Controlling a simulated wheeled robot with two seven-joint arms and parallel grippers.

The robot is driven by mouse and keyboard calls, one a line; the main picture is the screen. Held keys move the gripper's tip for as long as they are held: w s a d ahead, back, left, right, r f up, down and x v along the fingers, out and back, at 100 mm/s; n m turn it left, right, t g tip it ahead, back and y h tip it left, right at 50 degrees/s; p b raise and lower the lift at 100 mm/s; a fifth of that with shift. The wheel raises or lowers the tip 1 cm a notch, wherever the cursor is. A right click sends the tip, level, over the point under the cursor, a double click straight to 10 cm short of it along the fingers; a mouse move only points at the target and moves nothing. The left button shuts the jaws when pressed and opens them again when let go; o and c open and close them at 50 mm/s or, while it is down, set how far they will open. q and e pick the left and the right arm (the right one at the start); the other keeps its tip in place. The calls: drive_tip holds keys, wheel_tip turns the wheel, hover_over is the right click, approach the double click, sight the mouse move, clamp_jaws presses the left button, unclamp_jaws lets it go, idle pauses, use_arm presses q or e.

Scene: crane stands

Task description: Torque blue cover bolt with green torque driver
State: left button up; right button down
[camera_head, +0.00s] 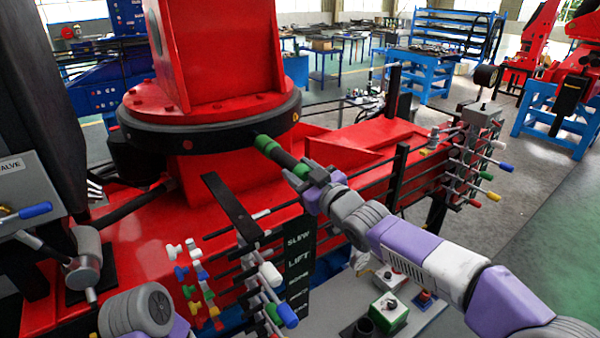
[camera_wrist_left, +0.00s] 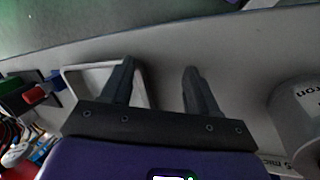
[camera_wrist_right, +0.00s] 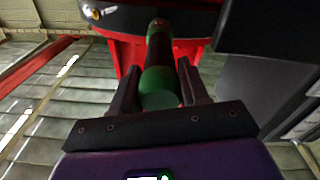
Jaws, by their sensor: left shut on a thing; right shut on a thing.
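The green torque driver (camera_head: 268,147) has green bands and a black body, and points up and left at the black ring under the red crane column. My right gripper (camera_head: 308,176) is shut around it. In the right wrist view the driver (camera_wrist_right: 160,88) stands between my fingers (camera_wrist_right: 160,95), its far end against the ring; contact is unclear. I cannot make out a blue cover bolt; that end may hide it. In the left wrist view my left gripper (camera_wrist_left: 158,80) has its fingers spaced apart, by a white loop handle (camera_wrist_left: 92,70); the grip is partly unclear. The head view does not show it.
The black ring (camera_head: 190,135) circles the red column. Valve rods with coloured knobs (camera_head: 270,285) stand lower middle, beside a black SLEW/LIFT label plate (camera_head: 298,260). A grey panel (camera_head: 340,310) carries a green box (camera_head: 388,312). Red beams lie behind my right arm.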

drive_tip(key=shift+s+r, duration=0.15)
idle(0.3)
drive_tip(key=shift+v, duration=2.35)
drive_tip(key=shift+d+p, duration=0.2)
drive_tip(key=shift+p, duration=0.15)
